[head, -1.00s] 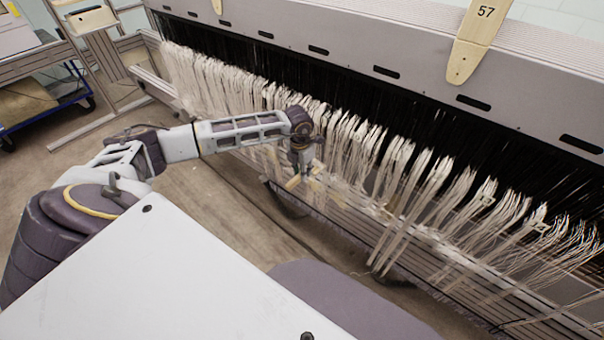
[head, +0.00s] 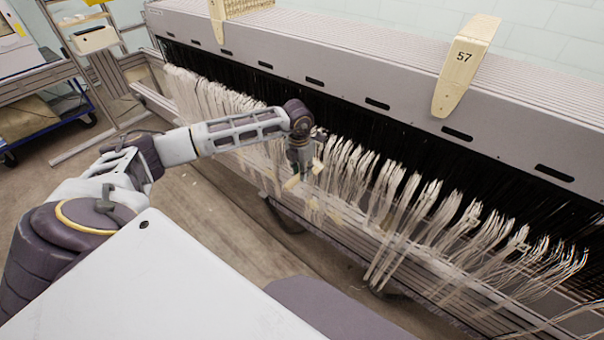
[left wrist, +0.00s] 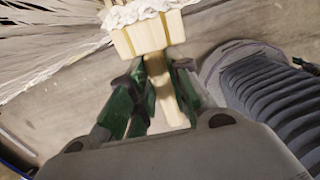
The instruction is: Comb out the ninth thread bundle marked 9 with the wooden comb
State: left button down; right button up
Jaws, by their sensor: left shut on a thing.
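My left gripper (head: 303,167) is at the row of hanging thread bundles (head: 345,170) on the machine's front. In the left wrist view its green fingers (left wrist: 155,95) are shut on the handle of the wooden comb (left wrist: 168,88). The comb's wide head points away from the gripper, with white threads (left wrist: 145,12) across its far end. In the head view the pale comb (head: 291,183) shows small beside the gripper. I cannot make out a mark 9 on any bundle. My right gripper is not in view.
The grey machine beam (head: 330,62) runs along the back, with a wooden piece marked 57 (head: 462,68) on it. A blue cart (head: 45,112) stands at the far left. Bare floor (head: 215,205) lies in front of the threads.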

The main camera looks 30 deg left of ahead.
pick_arm(q)
notch_tip(320, 180, up, 4)
jog(key=shift+w+p, duration=0.15)
jog(key=shift+p, duration=0.75)
jog(key=shift+w, duration=0.25)
dwell(1.1)
jog(key=shift+f+b, duration=0.1)
jog(key=shift+b, duration=0.25)
jog(key=shift+f+b, duration=1.3)
jog(key=shift+f, duration=0.45)
